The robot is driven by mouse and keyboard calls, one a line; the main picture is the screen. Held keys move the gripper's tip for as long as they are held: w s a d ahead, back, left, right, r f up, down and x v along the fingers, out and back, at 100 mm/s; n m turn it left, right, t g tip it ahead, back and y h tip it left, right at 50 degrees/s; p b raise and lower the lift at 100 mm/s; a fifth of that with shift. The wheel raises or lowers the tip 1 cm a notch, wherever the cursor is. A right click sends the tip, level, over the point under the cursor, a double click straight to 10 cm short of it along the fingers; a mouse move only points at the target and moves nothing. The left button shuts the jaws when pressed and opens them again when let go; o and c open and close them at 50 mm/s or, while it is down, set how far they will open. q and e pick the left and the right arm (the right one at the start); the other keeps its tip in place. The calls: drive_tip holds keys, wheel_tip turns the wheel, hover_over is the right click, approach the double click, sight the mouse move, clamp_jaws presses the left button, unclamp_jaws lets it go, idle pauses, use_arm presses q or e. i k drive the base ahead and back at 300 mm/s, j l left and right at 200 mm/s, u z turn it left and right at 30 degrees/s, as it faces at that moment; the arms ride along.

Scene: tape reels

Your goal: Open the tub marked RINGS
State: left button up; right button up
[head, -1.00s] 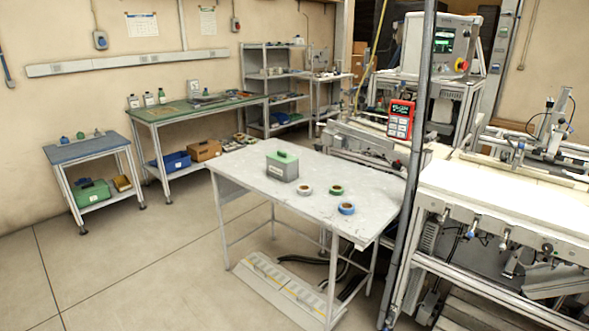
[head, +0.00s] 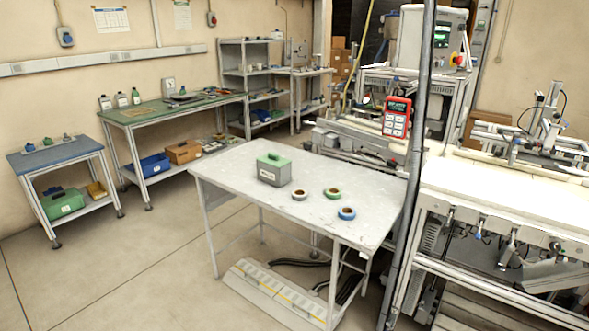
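A grey tub (head: 273,176) with a green lid (head: 273,160) and a handle on top stands on the light table in the middle of the head view. The lid sits on the tub. A pale label shows on its front, too small to read. Three tape reels lie to its right on the same table: a white one (head: 299,198), a green one (head: 332,197) and a blue one (head: 346,218). Neither of my grippers is in view.
The table (head: 240,205) has bare room left and in front of the tub. A grey vertical post (head: 416,150) and a machine bench (head: 500,195) stand to its right. Open floor (head: 120,270) lies on the left. A blue-topped side table (head: 57,155) and a green bench (head: 150,112) stand behind.

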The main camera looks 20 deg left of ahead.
sight(277, 178)
drive_tip(key=i+j+z, duration=0.15)
drive_tip(key=j, duration=0.3)
drive_tip(key=j+z, duration=0.2)
drive_tip(key=j, duration=0.25)
drive_tip(key=i+j, duration=0.1)
drive_tip(key=j, duration=0.85)
drive_tip(key=j+z, duration=0.15)
drive_tip(key=j, duration=0.75)
drive_tip(key=i, duration=0.05)
